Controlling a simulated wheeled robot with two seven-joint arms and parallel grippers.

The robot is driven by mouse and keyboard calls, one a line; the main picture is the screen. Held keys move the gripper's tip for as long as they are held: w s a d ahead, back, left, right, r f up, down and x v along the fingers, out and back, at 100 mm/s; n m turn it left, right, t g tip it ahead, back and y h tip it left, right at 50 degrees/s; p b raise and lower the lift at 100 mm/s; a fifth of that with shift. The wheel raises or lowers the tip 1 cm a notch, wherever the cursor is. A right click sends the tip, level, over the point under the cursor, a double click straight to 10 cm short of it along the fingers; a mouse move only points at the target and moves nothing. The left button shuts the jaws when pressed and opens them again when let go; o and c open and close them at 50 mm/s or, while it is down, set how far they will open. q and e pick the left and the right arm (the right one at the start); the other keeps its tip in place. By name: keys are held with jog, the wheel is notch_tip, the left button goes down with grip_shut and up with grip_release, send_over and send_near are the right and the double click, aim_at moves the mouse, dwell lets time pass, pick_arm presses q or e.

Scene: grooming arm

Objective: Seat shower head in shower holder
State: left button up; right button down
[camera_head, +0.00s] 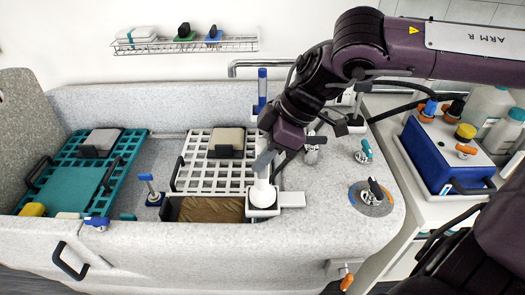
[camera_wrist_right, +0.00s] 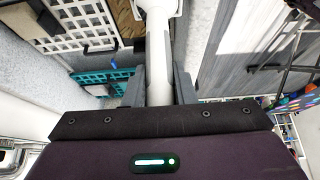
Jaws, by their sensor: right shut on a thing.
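The white shower head (camera_head: 262,189) stands roughly upright near the tub's front rim, its wide round end down. My right gripper (camera_head: 266,163) is shut on its handle from above; in the right wrist view the white handle (camera_wrist_right: 159,58) lies between both fingers. A white block with a flat side plate (camera_head: 292,199), seemingly the shower holder, sits on the rim directly below the shower head. The wide end overlaps the block in view; I cannot tell whether it is seated or just above. My left gripper is not in view.
The grey tub (camera_head: 335,205) holds a white grid tray (camera_head: 185,178) and a teal tray (camera_head: 128,150). A blue-topped post (camera_head: 262,82) stands behind the gripper. Knobs (camera_head: 375,188) sit on the right rim. A blue box (camera_head: 440,165) with bottles is farther right.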

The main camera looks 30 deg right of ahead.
jog(key=shift+f+b, duration=0.7)
jog(key=shift+f, duration=0.4)
jog(key=c, duration=1.1)
grip_release()
jog(key=shift+v, duration=4)
